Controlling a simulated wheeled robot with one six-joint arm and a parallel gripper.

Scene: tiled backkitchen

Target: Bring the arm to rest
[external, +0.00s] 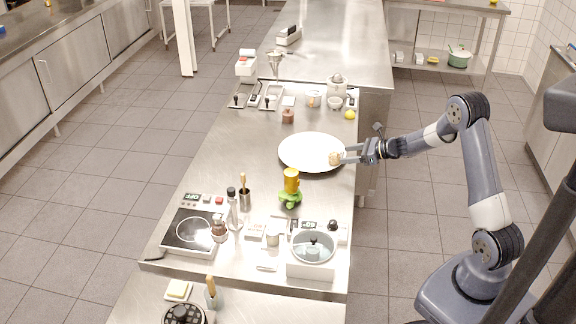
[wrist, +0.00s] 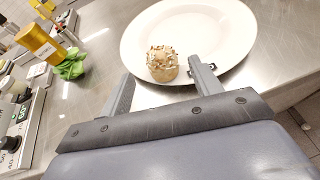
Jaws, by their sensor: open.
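My gripper (external: 346,154) is open at the right rim of a large white plate (external: 312,148) on the steel counter. A small tan muffin-like item with a speckled top (external: 335,158) is on the plate near its right edge. In the wrist view my gripper (wrist: 161,70) has its fingers apart, and the muffin (wrist: 162,65) shows at the fingertips, between them in the picture. Whether a finger touches it cannot be told. My arm reaches in from the right, over the counter's edge.
A yellow bottle (external: 291,180) and a green cloth-like item (external: 290,199) stand in front of the plate. An induction hob (external: 188,231) and a white appliance with a glass lid (external: 312,262) are nearer. The tiled floor right of the counter (external: 385,240) is open.

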